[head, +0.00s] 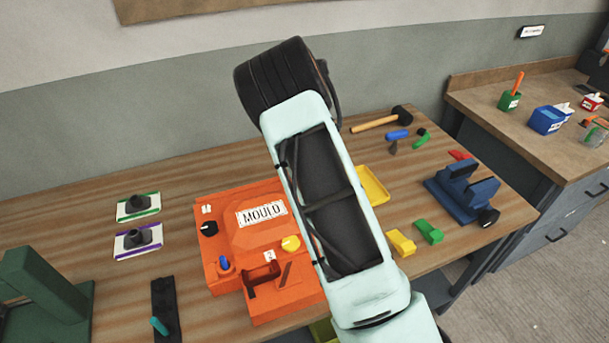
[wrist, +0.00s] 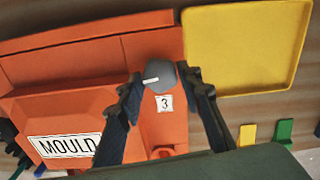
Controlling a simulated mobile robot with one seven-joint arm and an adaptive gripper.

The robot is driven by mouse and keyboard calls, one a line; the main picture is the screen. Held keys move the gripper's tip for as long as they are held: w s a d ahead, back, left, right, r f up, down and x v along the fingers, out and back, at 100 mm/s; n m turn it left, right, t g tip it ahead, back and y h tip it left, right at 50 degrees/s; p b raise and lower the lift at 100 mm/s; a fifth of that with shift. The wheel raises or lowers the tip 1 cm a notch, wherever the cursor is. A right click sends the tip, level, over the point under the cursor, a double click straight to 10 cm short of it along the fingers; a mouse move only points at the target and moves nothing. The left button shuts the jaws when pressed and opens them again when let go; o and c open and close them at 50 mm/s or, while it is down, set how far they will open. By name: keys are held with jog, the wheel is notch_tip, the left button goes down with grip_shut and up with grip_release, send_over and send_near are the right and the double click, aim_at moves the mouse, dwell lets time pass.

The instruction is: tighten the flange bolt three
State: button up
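The orange mould (head: 235,275) sits on the wooden table in the head view, its MOULD plate facing up; it also fills the left of the wrist view (wrist: 120,60). Flange bolt three (wrist: 164,73) is a dark grey knob with a white pointer mark directed left, just above a white label reading 3. My gripper (wrist: 163,82) is open, with one finger on each side of the bolt and small gaps apparent between fingertips and knob. In the head view my arm covers bolt three and the gripper.
A black knob (head: 209,228) and a yellow knob (head: 290,243) stand on the mould. A yellow tray (wrist: 245,48) lies right of it. A blue vice (head: 462,192), yellow block (head: 401,243), green block (head: 429,232) and mallet (head: 378,121) are farther right.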

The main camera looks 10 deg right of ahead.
jog(key=o, duration=0.4)
jog(key=shift+r, duration=4)
